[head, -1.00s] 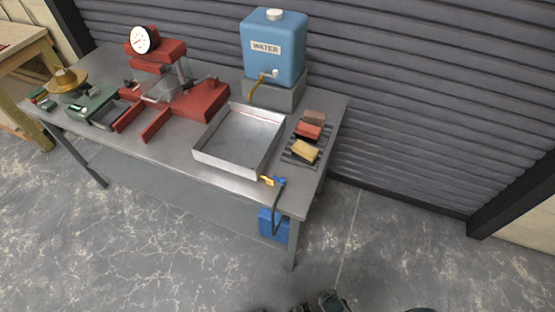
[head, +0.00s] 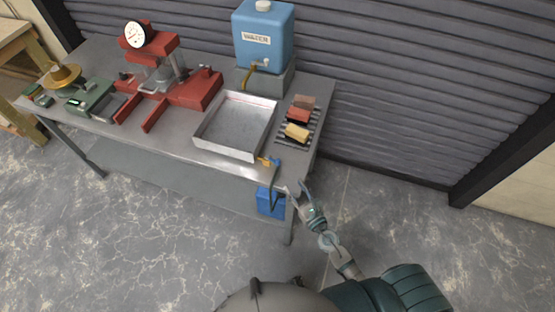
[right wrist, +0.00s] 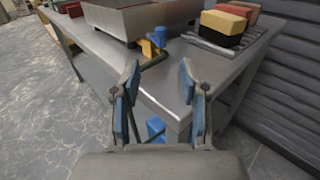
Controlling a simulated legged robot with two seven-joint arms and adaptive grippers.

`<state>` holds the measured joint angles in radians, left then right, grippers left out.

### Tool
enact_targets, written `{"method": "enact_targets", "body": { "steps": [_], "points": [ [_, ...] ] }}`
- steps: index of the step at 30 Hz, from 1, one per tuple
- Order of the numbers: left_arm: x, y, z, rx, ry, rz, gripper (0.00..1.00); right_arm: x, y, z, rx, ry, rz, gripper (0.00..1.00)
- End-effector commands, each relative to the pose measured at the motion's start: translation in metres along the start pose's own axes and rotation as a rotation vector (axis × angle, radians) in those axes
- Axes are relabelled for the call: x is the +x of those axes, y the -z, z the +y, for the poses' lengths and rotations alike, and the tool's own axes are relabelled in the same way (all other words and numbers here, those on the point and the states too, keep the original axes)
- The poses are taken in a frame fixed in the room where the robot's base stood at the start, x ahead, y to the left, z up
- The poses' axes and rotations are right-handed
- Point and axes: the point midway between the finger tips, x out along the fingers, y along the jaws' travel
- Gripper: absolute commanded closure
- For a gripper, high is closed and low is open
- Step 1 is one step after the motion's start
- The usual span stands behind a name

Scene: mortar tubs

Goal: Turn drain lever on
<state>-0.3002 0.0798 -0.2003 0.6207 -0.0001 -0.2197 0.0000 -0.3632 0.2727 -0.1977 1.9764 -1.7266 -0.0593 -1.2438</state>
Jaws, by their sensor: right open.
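The metal tray (head: 212,141) sits on the workbench, with a drain fitting at its front right corner. A small blue lever-like part (head: 275,162) shows there beside a yellow part (head: 264,160). In the right wrist view the blue part (right wrist: 158,37) stands above the yellow part (right wrist: 147,49), and a dark hose runs from them. My right gripper (head: 296,188) is open and empty, just off the bench's front right corner, below and right of the fitting. In the right wrist view its fingers (right wrist: 160,77) are apart, with the fitting beyond them, not touched. My left gripper is out of view.
A blue container (head: 268,203) hangs or stands below the fitting. Coloured blocks (head: 297,131) lie on a rack right of the tray. A blue water tank (head: 263,38) and a red press (head: 183,94) stand farther back. The floor in front is clear.

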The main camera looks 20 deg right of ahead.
Motion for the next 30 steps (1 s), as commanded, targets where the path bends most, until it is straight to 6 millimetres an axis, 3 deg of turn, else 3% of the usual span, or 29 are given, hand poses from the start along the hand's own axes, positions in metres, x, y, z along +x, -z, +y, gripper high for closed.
{"method": "enact_targets", "body": {
  "steps": [9,15,21,30],
  "points": [
    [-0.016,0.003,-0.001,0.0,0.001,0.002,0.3,0.078,-0.003,0.0,0.004,0.001,-0.002,0.56],
    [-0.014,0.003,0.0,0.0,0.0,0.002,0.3,0.114,0.0,0.0,0.005,0.0,-0.001,0.56],
    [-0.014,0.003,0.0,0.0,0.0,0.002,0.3,0.129,0.001,0.0,0.005,0.0,0.001,0.56],
    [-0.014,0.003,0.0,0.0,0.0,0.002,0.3,0.13,0.0,0.0,0.005,0.001,0.001,0.58]
  ]
}}
